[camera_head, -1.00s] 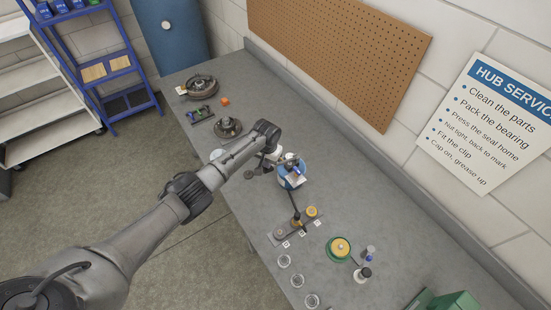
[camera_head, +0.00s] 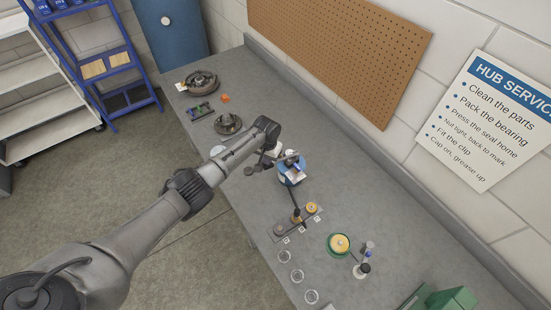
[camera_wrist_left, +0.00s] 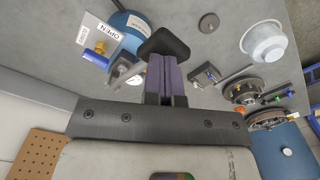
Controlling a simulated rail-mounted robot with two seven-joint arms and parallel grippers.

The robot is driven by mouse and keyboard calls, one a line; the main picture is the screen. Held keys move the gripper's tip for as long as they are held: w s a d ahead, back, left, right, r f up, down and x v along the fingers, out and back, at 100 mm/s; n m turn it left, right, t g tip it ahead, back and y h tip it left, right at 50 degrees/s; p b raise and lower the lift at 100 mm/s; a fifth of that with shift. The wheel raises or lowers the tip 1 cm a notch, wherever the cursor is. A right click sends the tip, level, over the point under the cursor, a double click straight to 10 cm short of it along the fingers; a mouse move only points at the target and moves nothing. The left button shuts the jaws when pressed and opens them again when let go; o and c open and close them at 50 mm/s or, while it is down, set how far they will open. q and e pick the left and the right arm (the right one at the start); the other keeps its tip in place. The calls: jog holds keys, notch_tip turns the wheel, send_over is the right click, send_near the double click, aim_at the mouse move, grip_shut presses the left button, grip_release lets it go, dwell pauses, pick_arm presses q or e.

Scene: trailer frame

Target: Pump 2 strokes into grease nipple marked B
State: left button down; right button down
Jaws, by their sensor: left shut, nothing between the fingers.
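A blue grease pump (camera_head: 284,180) stands on the bench; its blue body also shows in the wrist view (camera_wrist_left: 128,22). My left gripper (camera_head: 288,160) is at the top of the pump. In the wrist view its purple fingers (camera_wrist_left: 160,78) are shut and empty, right behind a black block (camera_wrist_left: 165,44); I cannot tell whether they touch it. A dark hose runs from the pump to a strip of nipples, ending at or over the middle one (camera_head: 297,219). The other nipples are a grey one (camera_head: 280,230) and a yellow one (camera_head: 312,208). Their small tags are unreadable. My right gripper is out of view.
A green-and-yellow round part (camera_head: 339,244) and a small bottle (camera_head: 362,270) stand towards the front. Hub parts (camera_head: 228,124) and an orange cube (camera_head: 225,98) lie at the far end. A pegboard (camera_head: 340,50) hangs behind.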

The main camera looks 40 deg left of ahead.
pick_arm(q)
jog(key=shift+s+a+f, duration=0.1)
jog(key=shift+s+f, duration=0.15)
jog(key=shift+f, duration=0.65)
